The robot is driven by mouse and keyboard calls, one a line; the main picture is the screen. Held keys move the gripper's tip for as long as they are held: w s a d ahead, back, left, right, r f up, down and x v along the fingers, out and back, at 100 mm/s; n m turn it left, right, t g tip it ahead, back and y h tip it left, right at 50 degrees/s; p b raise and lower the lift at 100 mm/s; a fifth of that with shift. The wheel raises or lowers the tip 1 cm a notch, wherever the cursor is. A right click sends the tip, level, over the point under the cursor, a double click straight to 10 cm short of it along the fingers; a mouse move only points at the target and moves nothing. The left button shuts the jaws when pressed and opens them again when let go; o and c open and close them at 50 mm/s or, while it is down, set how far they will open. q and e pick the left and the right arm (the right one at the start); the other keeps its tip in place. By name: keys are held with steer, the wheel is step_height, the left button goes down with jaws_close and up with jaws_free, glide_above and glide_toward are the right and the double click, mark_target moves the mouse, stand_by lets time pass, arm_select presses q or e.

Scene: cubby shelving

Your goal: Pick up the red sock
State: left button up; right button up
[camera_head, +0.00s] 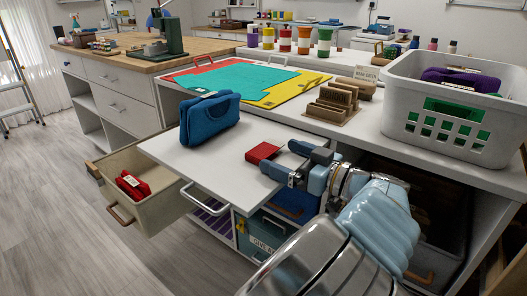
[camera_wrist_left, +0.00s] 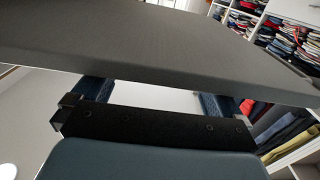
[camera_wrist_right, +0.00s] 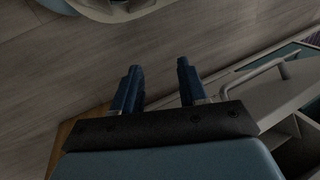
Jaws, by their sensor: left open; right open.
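The red sock (camera_head: 135,185) is a folded red bundle with a pale label. It lies in an open beige drawer (camera_head: 167,198) at the left in the head view.
A blue folded bundle (camera_head: 210,120) stands on the white top above the drawer. A white basket (camera_head: 455,105) stands at the right. A drawer handle (camera_wrist_right: 280,75) shows in the right wrist view.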

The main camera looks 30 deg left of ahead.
mark_target(266, 152)
arm_select(q)
steer(key=shift+a, duration=1.2)
steer(key=c, duration=0.7)
